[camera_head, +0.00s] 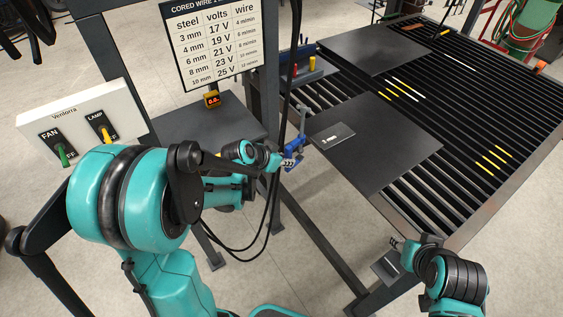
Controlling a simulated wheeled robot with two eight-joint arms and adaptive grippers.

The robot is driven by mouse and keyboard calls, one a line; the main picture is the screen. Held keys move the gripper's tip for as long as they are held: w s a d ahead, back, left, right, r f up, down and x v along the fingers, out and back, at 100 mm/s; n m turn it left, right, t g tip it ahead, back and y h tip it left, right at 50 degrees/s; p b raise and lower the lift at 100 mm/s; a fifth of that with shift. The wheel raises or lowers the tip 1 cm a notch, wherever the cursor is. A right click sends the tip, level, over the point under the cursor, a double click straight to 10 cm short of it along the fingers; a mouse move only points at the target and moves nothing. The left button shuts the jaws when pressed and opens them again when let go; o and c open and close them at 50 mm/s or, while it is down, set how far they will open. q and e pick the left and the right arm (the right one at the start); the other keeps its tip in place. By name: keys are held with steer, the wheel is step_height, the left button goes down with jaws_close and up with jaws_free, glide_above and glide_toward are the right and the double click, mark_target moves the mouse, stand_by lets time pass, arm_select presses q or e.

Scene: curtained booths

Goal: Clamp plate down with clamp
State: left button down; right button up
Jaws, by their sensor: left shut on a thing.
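A dark flat plate (385,150) with a small "3 mm" label lies on the slatted table (470,230), its left corner near the table's left edge. A blue clamp (297,147) with a grey upright part stands at that corner. My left gripper (291,162) reaches in from the left and is shut on the clamp. Whether the clamp's jaws press on the plate is too small to tell. My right gripper (397,243) is at the lower right, apart from the plate, beside the table's front edge; its fingers are too small to read.
A second dark plate (373,47) lies farther back on the slats. Black cables hang beside the clamp. A switch panel (85,125) stands left.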

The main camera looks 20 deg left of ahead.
arm_select(q)
steer(key=shift+w+d+b, duration=0.15)
steer(key=shift+w+d, duration=0.9)
steer(key=shift+w, duration=0.3)
steer(key=shift+w+d+b, duration=0.2)
steer(key=shift+w+d, duration=0.85)
steer(key=shift+w, duration=0.35)
steer(key=shift+w+d+b, duration=0.15)
steer(key=shift+w+d, duration=0.9)
steer(key=shift+w, duration=0.3)
steer(key=shift+f, duration=0.15)
steer(key=c, duration=1.4)
jaws_free()
